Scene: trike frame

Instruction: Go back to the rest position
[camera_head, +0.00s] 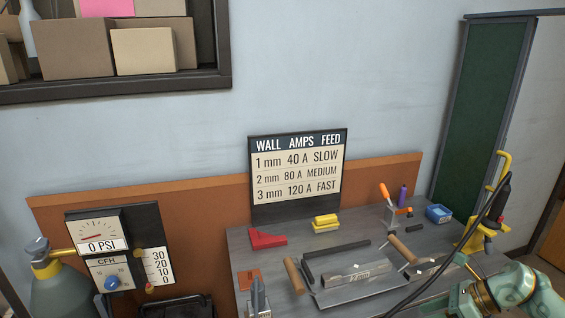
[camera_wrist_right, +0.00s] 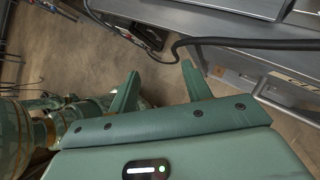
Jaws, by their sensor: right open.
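My right gripper (camera_wrist_right: 160,84) shows in the right wrist view with its two green fingers spread apart. Nothing is between them, only brown floor and a black cable beyond. My right arm (camera_head: 512,290) comes into the head view at the lower right corner, beside the front right of the metal workbench; its gripper is out of that view. My left gripper is in neither view.
The grey workbench (camera_head: 240,242) holds a red angle block (camera_head: 266,238), a yellow block (camera_head: 326,223) and several tools. A black cable (camera_head: 436,262) hangs from the yellow torch stand (camera_head: 474,238) near my right arm. Gauges (camera_head: 97,235) stand at left.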

